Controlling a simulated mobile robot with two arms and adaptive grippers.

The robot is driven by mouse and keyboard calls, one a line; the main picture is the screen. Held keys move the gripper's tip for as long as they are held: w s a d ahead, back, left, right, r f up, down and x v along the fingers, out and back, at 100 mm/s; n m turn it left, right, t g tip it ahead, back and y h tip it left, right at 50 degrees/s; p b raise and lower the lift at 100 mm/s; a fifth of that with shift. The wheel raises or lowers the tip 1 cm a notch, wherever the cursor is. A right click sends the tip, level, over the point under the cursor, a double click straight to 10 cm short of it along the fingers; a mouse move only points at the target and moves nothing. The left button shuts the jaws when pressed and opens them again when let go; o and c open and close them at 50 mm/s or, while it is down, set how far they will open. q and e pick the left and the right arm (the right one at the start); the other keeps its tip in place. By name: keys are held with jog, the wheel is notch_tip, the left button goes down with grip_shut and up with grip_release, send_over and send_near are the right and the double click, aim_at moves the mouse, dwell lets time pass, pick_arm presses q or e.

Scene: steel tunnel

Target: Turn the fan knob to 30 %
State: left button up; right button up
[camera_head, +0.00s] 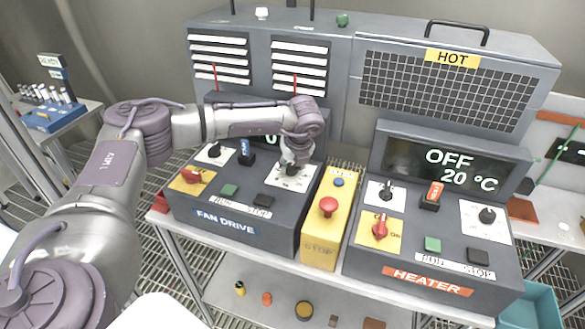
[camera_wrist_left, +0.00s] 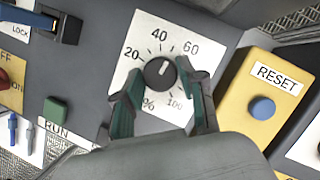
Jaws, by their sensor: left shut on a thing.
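The fan knob (camera_wrist_left: 160,72) is a round black dial on a white scale plate (camera_wrist_left: 146,22). In the wrist view its white mark points up and slightly right, seemingly near or just past 40. The 80 is hidden. My left gripper (camera_wrist_left: 161,76) is shut on the knob, one green-padded finger on each side. In the head view my left gripper (camera_head: 291,165) comes down over the right side of the fan drive panel (camera_head: 225,224) and hides most of its display and the knob. My right gripper is not in view.
A yellow box with a red stop button (camera_head: 328,207) and blue reset button (camera_wrist_left: 262,108) stands close right of the fan drive. The heater panel (camera_head: 428,282), reading OFF 20 °C, is further right. A blue key switch (camera_head: 246,151) and a green run button (camera_wrist_left: 55,111) are left of the knob.

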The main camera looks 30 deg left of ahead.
pick_arm(q)
jog(key=m+b, duration=0.2)
jog(key=m+t+h+b, duration=0.1)
jog(key=m+b, duration=0.1)
jog(key=b, duration=0.1)
jog(key=m+b, duration=0.2)
jog(key=shift+s+a+f+h, duration=0.1)
jog(key=shift+a+f+h, duration=0.1)
jog(key=shift+f+h, duration=0.15)
jog(key=shift+r+m+t+h+b, duration=0.1)
jog(key=shift+m+t+h+b, duration=0.25)
jog(key=shift+m+b, duration=0.65)
jog(key=m+h+b, duration=0.1)
jog(key=m, duration=0.2)
jog(key=shift+a+r+b, duration=0.15)
jog(key=shift+b, duration=0.15)
jog(key=shift+r+m+h, duration=0.1)
jog(key=shift+m+h, duration=0.8)
jog(key=shift+m, duration=1.1)
jog(key=o, duration=1.1)
jog(key=shift+o, duration=0.2)
